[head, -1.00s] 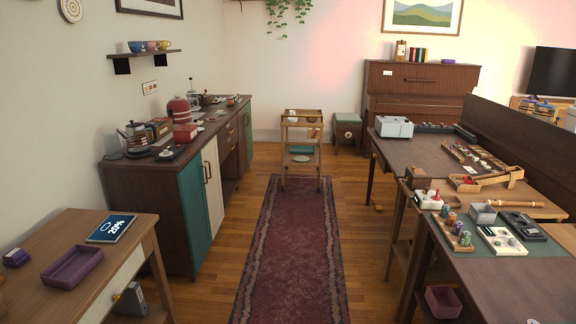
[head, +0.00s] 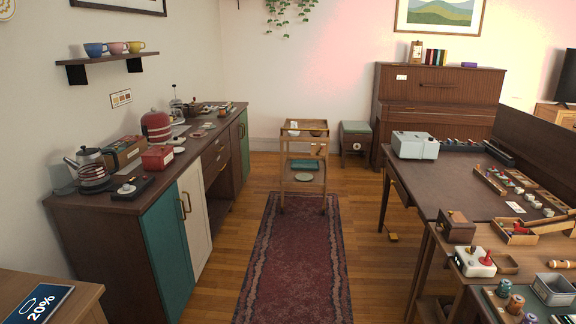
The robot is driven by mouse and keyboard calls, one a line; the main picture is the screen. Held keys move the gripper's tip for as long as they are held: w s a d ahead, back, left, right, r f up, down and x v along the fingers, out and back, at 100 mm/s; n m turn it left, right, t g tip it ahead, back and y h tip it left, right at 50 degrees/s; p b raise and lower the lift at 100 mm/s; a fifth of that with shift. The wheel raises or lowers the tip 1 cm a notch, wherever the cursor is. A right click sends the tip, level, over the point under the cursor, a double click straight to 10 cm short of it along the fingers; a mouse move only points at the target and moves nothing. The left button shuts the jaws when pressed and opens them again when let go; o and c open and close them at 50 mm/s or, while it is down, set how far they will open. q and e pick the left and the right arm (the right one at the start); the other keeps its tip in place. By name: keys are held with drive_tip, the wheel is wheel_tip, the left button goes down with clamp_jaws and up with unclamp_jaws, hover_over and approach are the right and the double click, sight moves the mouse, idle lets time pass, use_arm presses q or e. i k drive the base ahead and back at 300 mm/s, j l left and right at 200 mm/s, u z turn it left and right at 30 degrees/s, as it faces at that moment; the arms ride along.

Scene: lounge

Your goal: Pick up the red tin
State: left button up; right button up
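A red box-shaped tin (head: 157,157) stands on the dark counter (head: 120,204) along the left wall, near the counter's middle. A larger rounded red appliance or canister (head: 156,127) stands just behind it. A wooden box with a dark side (head: 124,151) is close to its left. The tin is well ahead of me and upright, with nothing on top that I can make out. Neither of my grippers is in view.
A red runner rug (head: 293,260) lies along the open floor. A wooden trolley (head: 304,165) stands at its far end. Cluttered tables (head: 450,180) line the right.

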sight(151, 164)
drive_tip(key=i+u, duration=0.15)
drive_tip(key=i, duration=0.3)
drive_tip(key=i+l+u, duration=0.1)
drive_tip(key=i, duration=0.4)
drive_tip(key=i+l+u, duration=0.15)
drive_tip(key=i, duration=0.3)
drive_tip(key=i+l+u, duration=0.2)
drive_tip(key=i+u, duration=0.2)
drive_tip(key=i+l+u, duration=0.25)
drive_tip(key=u, duration=0.15)
drive_tip(key=i+l+u, duration=0.4)
drive_tip(key=i+l, duration=0.1)
drive_tip(key=l, duration=0.25)
drive_tip(key=i+l+u, duration=0.1)
drive_tip(key=l, duration=0.3)
drive_tip(key=l+u, duration=0.1)
drive_tip(key=l, duration=0.25)
drive_tip(key=i+l+z, duration=0.1)
drive_tip(key=l+z, duration=0.2)
drive_tip(key=l, duration=0.45)
